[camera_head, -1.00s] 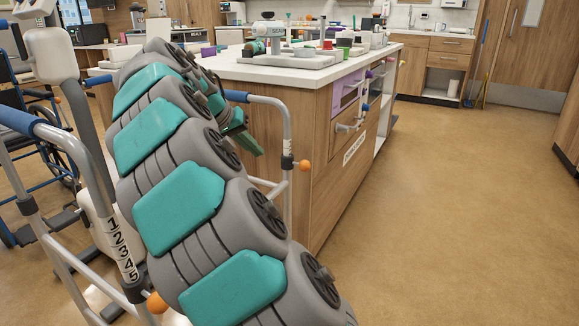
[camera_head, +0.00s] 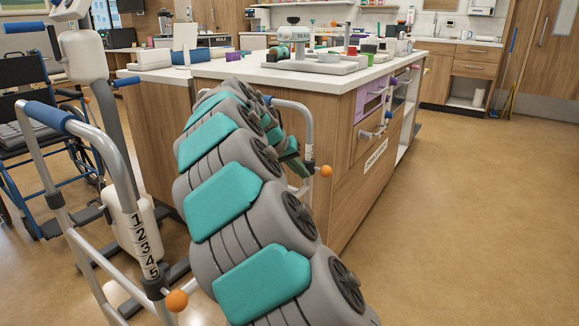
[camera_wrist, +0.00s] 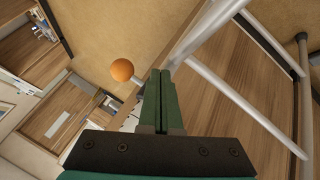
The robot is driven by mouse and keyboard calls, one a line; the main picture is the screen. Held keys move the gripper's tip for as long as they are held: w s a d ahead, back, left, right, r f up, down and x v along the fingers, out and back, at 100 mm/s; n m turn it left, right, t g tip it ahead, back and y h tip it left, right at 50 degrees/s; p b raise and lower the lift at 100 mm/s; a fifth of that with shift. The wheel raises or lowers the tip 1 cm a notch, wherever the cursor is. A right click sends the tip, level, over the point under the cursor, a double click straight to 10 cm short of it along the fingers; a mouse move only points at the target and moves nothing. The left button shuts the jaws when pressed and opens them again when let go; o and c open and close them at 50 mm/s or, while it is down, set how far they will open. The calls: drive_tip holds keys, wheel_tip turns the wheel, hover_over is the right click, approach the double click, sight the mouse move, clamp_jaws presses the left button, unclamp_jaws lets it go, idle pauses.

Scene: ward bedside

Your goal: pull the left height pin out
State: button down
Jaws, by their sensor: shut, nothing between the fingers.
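A walking frame with blue hand grips stands in front of me. Its leg at the left of the head view carries a numbered strip and an orange ball-headed height pin (camera_head: 177,301). The other leg has a second orange ball-headed pin (camera_head: 325,171), near my gripper. My gripper (camera_head: 295,165) has green fingers, partly hidden behind my own arm. In the wrist view my fingers (camera_wrist: 163,100) are shut together and empty. An orange pin head (camera_wrist: 122,70) shows just left of the fingertips, apart from them, beside a grey frame tube.
A wooden island counter (camera_head: 345,200) with drawers stands close behind the frame. A wheelchair (camera_head: 30,120) and a white column-like stand (camera_head: 110,150) are at the left. The floor at the right is clear.

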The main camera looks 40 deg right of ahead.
sight(323, 170)
drive_tip(key=shift+s+d+r, duration=0.15)
drive_tip(key=shift+s+d, duration=0.2)
drive_tip(key=shift+d, duration=0.2)
drive_tip(key=shift+s+d+r, duration=0.15)
drive_tip(key=shift+s+d, duration=0.2)
drive_tip(key=shift+d, duration=0.15)
drive_tip(key=shift+s+d, duration=0.2)
drive_tip(key=shift+s, duration=0.4)
drive_tip(key=shift+s+d, duration=0.2)
drive_tip(key=shift+s, duration=0.35)
